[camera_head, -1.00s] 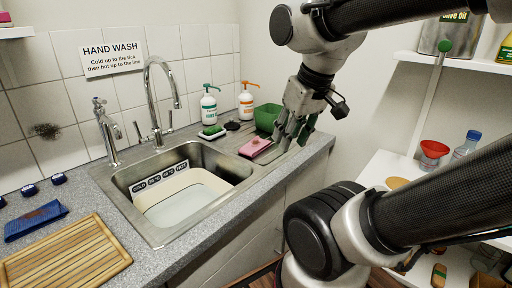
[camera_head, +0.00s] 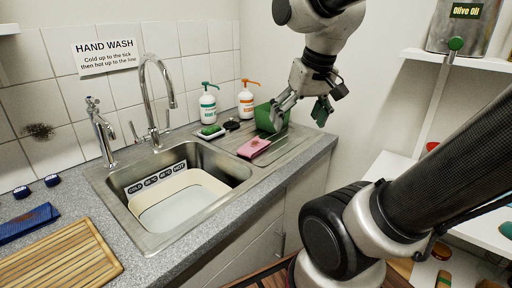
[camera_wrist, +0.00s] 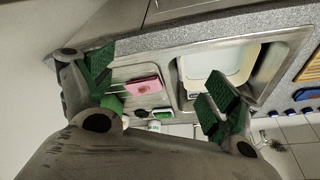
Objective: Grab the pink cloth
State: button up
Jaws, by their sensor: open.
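The pink cloth (camera_head: 254,148) lies folded on the ridged drainer to the right of the sink basin. In the wrist view the pink cloth (camera_wrist: 144,88) shows in the gap between the finger pads, nearer the left one, with a darker mark on it. My gripper (camera_head: 299,112) is open and empty, above and to the right of the cloth, apart from it. In the wrist view my gripper (camera_wrist: 160,88) has its green finger pads spread wide.
A green tub (camera_head: 268,117) stands on the drainer behind the cloth, partly behind a finger. Two pump bottles (camera_head: 208,104) (camera_head: 246,99) stand at the wall beside a white dish (camera_head: 210,132). The sink (camera_head: 180,200) holds a pale basin; its tap (camera_head: 153,90) rises behind.

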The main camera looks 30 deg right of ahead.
jog(key=w+d+m+g, duration=0.1)
jog(key=w+m, duration=0.3)
jog(key=w, duration=0.8)
jog(key=m+g, duration=0.3)
jog(key=m, duration=0.4)
send_over(255, 143)
jog(key=f, duration=1.3)
jog(key=shift+w, duration=0.25)
jog(key=f, duration=0.7)
jog(key=shift+s+f, duration=0.25)
jog(key=shift+s, duration=0.05)
jog(key=shift+f, duration=0.15)
jog(key=c, duration=0.8)
